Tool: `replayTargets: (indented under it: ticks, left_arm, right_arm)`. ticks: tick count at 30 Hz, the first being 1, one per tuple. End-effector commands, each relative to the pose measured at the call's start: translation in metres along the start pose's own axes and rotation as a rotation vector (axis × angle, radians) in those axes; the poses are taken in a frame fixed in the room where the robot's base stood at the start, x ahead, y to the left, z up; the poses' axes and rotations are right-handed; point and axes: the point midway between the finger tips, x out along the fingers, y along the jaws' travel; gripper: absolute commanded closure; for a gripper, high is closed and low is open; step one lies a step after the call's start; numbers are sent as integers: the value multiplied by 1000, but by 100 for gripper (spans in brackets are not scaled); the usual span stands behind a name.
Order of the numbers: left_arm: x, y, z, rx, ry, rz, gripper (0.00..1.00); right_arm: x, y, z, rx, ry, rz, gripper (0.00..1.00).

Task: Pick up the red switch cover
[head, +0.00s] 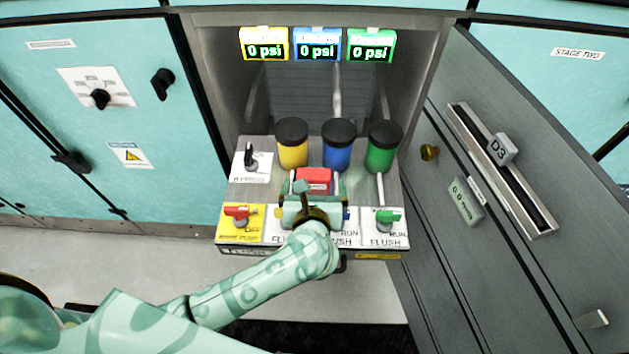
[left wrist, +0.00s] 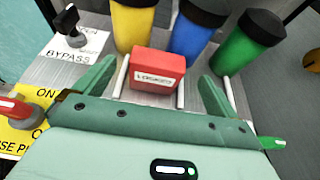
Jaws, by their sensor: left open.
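The red switch cover (head: 314,178) is a small red box with a white label. My left gripper (head: 313,188) is open just in front of the cover. In the left wrist view its two green fingers (left wrist: 156,80) stand apart, one on each side of the cover, with gaps between. The gripper hides the panel's lower middle in the head view. My right gripper is not in view.
Yellow (head: 292,148), blue (head: 338,148) and green (head: 383,150) canisters with black lids stand close behind the cover. A red-handled valve (head: 240,212) is left, a green-handled valve (head: 387,216) right, and a black bypass switch (head: 250,158) back left. Cabinet walls flank the panel.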

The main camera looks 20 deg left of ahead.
Motion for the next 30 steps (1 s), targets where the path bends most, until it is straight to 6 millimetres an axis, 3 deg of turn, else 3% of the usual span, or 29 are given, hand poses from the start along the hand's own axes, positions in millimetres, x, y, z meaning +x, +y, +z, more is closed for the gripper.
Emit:
replayTargets:
  ticks: [10, 19, 20, 24, 25, 30]
  left_arm:
    - [48, 2, 0, 3, -1, 0, 4]
    - [54, 2, 2, 1, 0, -1, 4]
    - [54, 2, 2, 1, 0, -1, 9]
    - [54, 2, 2, 1, 0, -1, 48]
    - [54, 2, 2, 1, 0, -1, 53]
    - [54, 2, 2, 1, -1, -1, 53]
  right_arm:
    - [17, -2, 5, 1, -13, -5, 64]
    - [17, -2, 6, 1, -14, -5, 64]
    - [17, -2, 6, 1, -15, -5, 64]
    - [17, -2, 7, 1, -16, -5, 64]
    - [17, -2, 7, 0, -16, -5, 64]
    - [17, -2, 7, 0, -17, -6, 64]
